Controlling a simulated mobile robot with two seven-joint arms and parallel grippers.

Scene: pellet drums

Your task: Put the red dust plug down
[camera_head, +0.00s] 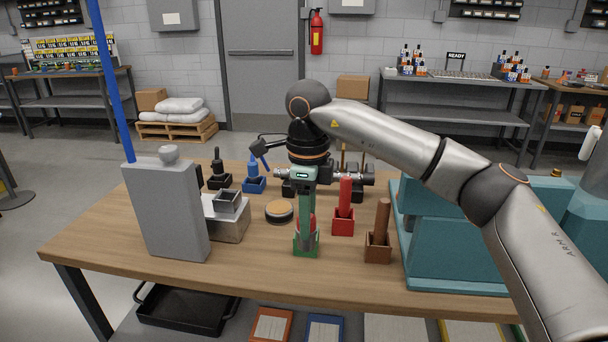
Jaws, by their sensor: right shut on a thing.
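My right gripper (306,231) points down over the middle of the wooden table. It is shut on a small red piece (313,222), which looks like the red dust plug; the fingers hide most of it. The fingertips are at a green square holder (306,248); I cannot tell whether the red piece is inside it or just above or behind it. A taller red upright piece (345,194) stands in a red holder (343,223) just right of the gripper. My left gripper is not in view.
A brown piece (382,219) stands in a brown holder at right, near teal equipment (455,238). A round yellow-topped tin (279,210) and a grey container (166,212) are left. Black (218,170) and blue (253,168) pieces stand behind. The table's front strip is clear.

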